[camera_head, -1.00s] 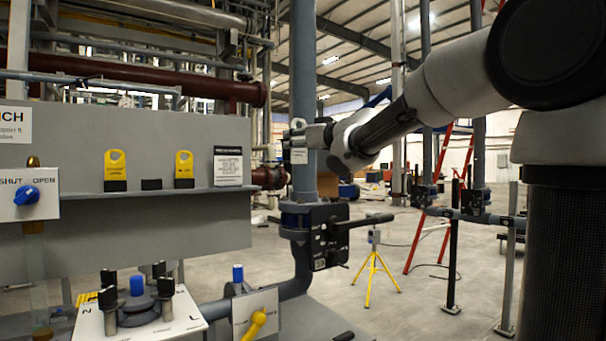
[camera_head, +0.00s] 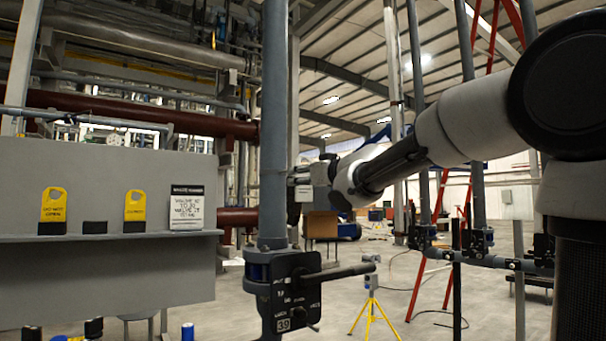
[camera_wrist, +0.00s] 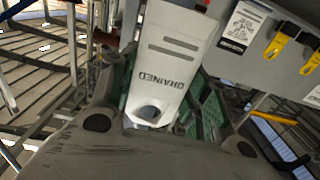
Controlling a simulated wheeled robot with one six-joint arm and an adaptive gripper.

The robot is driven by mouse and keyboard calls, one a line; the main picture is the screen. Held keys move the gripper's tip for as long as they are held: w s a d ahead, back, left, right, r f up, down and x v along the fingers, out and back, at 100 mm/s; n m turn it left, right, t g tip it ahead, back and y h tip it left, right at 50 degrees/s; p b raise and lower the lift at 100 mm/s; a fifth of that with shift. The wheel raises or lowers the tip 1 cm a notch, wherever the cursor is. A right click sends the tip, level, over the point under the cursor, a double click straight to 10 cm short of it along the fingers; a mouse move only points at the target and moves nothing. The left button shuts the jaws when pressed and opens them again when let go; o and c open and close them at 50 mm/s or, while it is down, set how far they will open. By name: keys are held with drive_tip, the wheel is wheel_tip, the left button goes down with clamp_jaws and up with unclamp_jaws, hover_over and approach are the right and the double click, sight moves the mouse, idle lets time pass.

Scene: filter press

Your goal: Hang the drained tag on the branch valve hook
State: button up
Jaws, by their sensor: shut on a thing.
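My gripper (camera_head: 305,187) is just right of the vertical grey pipe in the head view, above the branch valve. In the wrist view its green-padded fingers are shut on a white tag (camera_wrist: 175,48) printed DRAINED, with a round hole at the near end. Only a small pale part of the tag shows in the head view. The branch valve (camera_head: 285,297) is a dark block on the pipe, with a side lever and a plate marked 39. I cannot make out its hook clearly.
The grey pipe (camera_head: 274,130) rises beside my gripper. At left, a grey panel's ledge (camera_head: 110,237) holds two yellow tags (camera_head: 54,206) (camera_head: 135,206) and a white sign (camera_head: 187,206). A yellow tripod (camera_head: 372,312) and red ladder (camera_head: 432,250) stand behind on open floor.

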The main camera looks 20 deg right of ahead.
approach(280, 186)
drive_tip(key=shift+r+x, duration=0.25)
drive_tip(key=shift+x, duration=0.95)
drive_tip(key=shift+r+x, duration=0.2)
drive_tip(key=shift+x, duration=1)
drive_tip(key=shift+w+a+f, duration=0.25)
drive_tip(key=shift+w+f, duration=0.25)
drive_tip(key=shift+w, duration=0.2)
drive_tip(key=o, duration=0.9)
